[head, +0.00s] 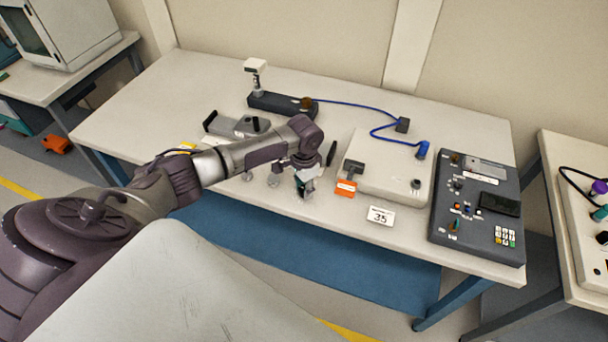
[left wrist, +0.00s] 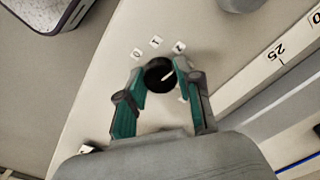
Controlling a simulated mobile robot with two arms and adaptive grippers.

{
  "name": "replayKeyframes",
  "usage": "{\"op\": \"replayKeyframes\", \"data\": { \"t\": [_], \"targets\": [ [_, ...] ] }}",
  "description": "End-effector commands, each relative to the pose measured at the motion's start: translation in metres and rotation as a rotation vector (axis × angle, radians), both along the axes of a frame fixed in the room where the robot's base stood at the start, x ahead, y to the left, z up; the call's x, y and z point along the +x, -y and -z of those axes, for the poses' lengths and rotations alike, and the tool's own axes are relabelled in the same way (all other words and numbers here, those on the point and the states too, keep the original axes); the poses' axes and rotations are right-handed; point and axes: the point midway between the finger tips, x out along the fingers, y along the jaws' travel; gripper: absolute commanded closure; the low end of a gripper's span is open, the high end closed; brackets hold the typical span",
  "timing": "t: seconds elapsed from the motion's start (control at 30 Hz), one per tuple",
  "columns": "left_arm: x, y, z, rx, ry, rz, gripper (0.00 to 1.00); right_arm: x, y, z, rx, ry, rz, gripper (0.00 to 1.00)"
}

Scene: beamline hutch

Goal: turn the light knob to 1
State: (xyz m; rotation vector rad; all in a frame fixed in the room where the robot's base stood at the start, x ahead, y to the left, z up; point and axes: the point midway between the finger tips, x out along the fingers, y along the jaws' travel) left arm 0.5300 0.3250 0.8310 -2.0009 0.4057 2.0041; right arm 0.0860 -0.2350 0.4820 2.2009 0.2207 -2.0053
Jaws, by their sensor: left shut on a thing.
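The light knob (left wrist: 158,73) is a round black knob with a white pointer line in the left wrist view. The pointer slants to the upper right. Three small white labels (left wrist: 156,41) arc above it; the left one looks like 0, the others are hard to read. My left gripper (left wrist: 160,84) has its teal fingers on both sides of the knob and is shut on it. In the head view, my left gripper (head: 305,186) points down at the table's front edge and hides the knob. My right gripper is not in view.
On the table (head: 165,100) stand a grey box (head: 395,165) with an orange tag (head: 346,188), a card reading 35 (head: 381,216) and a dark control panel (head: 478,210). A blue cable (head: 350,104) runs behind. A pale strip marked 25 (left wrist: 275,54) lies right of the knob.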

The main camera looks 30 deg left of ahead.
Motion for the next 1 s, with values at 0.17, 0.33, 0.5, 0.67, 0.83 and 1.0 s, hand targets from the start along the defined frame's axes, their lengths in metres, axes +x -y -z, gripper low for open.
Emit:
{"op": "replayKeyframes", "data": {
  "t": [0.17, 0.33, 0.5, 0.67, 0.83, 1.0],
  "targets": [
    [0.000, 0.002, -0.006, -0.002, -0.001, -0.168, 1.00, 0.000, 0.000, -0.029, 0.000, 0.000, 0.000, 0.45],
    [0.000, 0.001, -0.006, -0.001, -0.001, -0.329, 1.00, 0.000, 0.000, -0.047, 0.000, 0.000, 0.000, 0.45],
    [0.000, 0.002, -0.005, -0.001, 0.000, -0.491, 1.00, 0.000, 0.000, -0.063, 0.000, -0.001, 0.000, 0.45],
    [0.000, 0.002, -0.004, -0.002, -0.001, -0.635, 1.00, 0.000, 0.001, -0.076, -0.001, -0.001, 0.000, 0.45],
    [0.001, 0.002, -0.003, -0.001, 0.001, -0.766, 1.00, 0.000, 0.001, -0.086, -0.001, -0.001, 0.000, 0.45],
    [0.001, 0.001, -0.003, -0.001, 0.001, -0.866, 1.00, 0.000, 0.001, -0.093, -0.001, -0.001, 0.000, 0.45]
  ]
}}
